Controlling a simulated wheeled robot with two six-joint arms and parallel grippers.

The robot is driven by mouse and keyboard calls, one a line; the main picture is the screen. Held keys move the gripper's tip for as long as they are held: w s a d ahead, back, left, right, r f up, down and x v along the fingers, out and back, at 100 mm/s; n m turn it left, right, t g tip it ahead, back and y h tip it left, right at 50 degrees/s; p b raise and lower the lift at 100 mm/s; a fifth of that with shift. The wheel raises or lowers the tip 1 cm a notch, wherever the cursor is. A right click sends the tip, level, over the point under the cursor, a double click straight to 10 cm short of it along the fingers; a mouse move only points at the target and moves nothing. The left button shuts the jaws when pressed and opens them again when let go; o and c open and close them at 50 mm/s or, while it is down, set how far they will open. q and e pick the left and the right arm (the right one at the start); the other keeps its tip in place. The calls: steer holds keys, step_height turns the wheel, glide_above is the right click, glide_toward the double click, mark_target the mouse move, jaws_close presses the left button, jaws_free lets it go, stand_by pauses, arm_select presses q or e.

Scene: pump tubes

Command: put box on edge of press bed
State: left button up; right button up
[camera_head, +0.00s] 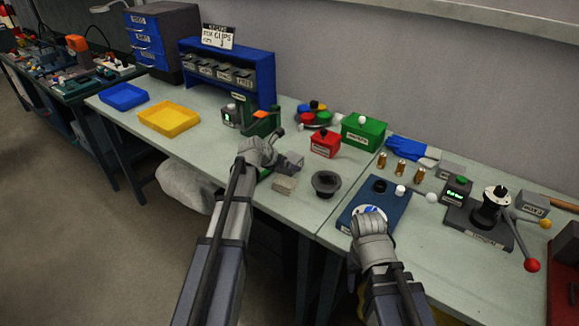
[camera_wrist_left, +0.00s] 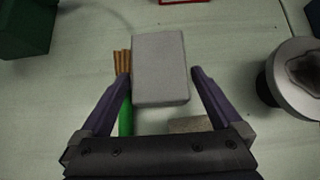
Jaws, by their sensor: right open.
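A grey box (camera_head: 291,161) lies on the bench by my left gripper (camera_head: 275,153). In the left wrist view the box (camera_wrist_left: 160,65) sits between the two spread fingers, with a narrow gap on each side; the left gripper (camera_wrist_left: 160,80) is open. My right gripper (camera_head: 368,218) is open above the blue plate (camera_head: 397,207); its fingertips are hard to make out. A lever press (camera_head: 490,208) on a dark base stands at the right. A green device (camera_head: 262,121) stands behind my left gripper; I cannot tell which one has the press bed.
A light block (camera_head: 284,185) and a dark bowl (camera_head: 326,182) lie near the bench's front edge. A green-handled brush (camera_wrist_left: 124,115) lies beside the grey box. A red box (camera_head: 325,143) and a green box (camera_head: 363,131) stand behind.

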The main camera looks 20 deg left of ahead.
arm_select(q)
steer(key=c, duration=1.5)
steer(key=shift+o, duration=0.2)
step_height(320, 180, up, 10)
steer(key=p, duration=1)
